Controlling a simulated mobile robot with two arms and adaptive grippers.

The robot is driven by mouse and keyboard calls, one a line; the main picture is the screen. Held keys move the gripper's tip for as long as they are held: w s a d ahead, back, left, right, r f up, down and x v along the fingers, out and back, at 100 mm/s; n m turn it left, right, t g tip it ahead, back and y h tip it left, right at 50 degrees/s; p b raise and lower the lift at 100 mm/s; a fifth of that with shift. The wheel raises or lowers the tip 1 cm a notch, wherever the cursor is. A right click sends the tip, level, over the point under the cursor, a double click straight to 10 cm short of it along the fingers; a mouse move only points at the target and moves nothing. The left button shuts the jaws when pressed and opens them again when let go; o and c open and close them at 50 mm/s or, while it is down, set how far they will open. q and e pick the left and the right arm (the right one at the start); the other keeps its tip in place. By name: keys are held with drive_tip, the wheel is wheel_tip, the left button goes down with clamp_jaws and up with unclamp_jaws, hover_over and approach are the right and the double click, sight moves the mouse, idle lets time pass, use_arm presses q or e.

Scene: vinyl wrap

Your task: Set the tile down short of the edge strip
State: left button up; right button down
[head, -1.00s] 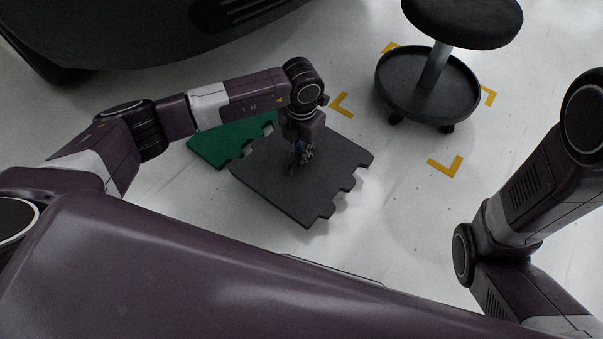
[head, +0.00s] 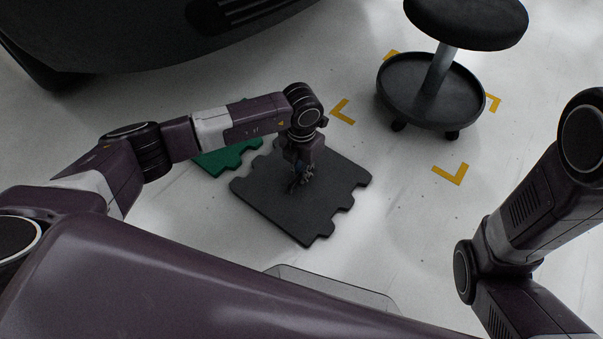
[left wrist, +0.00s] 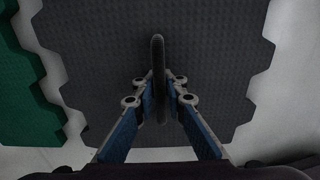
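The tile (head: 265,200) is a dark grey, textured mat with toothed edges, lying about flat over the pale floor. I cannot tell if it touches the floor. The green edge strip (head: 222,160), also toothed, is at its upper left, partly hidden by my left arm. In the left wrist view the strip (left wrist: 22,95) runs along the left, with a narrow band of floor between it and the tile (left wrist: 225,45). My left gripper (head: 299,184) is over the tile's middle; its fingers (left wrist: 160,95) are closed on a thin black upright handle (left wrist: 158,50). My right gripper is out of view.
A black stool (head: 430,95) with a round base tray stands at upper right, among yellow floor marks (head: 451,174). A dark car body (head: 120,35) fills the upper left. The floor right of the tile (head: 400,225) is clear.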

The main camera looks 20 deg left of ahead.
use_arm(q)
drive_tip(key=o, duration=0.3)
drive_tip(key=shift+r, duration=0.1)
wheel_tip(320, 180, up, 12)
drive_tip(key=p, duration=0.9)
